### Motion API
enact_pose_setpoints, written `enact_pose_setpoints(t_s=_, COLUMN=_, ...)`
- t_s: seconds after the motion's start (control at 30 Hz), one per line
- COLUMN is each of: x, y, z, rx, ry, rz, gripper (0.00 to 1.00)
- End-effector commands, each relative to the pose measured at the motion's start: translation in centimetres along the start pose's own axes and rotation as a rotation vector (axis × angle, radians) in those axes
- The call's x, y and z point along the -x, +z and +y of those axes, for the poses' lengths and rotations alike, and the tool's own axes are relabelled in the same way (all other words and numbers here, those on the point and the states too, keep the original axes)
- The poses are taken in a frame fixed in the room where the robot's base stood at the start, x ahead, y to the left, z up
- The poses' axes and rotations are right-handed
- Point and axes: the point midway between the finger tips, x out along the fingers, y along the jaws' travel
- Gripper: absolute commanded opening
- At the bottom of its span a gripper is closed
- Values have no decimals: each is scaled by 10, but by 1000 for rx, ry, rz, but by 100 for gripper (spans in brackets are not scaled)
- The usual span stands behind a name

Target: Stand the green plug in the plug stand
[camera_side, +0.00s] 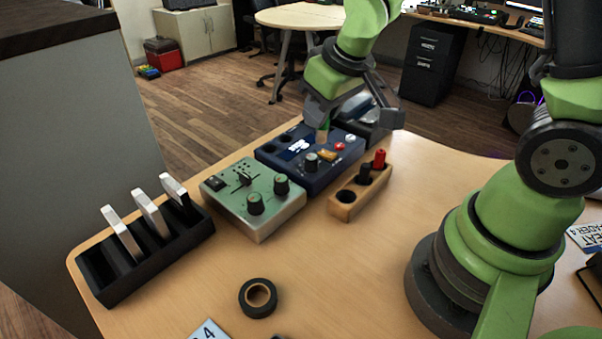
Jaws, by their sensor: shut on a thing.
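The wooden plug stand (350,209) sits on the table right of the blue box. My gripper (324,122) is shut on the green plug (323,133), above the blue box, behind and left of the stand. The fingers hide much of the plug. I cannot tell whether the plug's lower end touches the box.
The blue box (311,186) has knobs and buttons. A green control box (247,216) stands left of it. A black rack (150,281) holds several pale slabs at the left. A black tape roll (246,297) lies in front. The table right of the stand is clear.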

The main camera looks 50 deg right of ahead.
Motion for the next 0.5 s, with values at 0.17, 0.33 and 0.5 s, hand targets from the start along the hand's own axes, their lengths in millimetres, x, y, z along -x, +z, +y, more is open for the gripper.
enact_pose_setpoints(t_s=0.17, x=4, y=12, z=-2, rx=12, ry=-4, rz=-1, gripper=0)
enact_pose_setpoints(t_s=0.33, x=-8, y=-15, z=4, rx=-19, ry=6, rz=-1, gripper=0)
enact_pose_setpoints(t_s=0.5, x=-32, y=-61, z=22, rx=-81, ry=31, rz=-3, gripper=0)
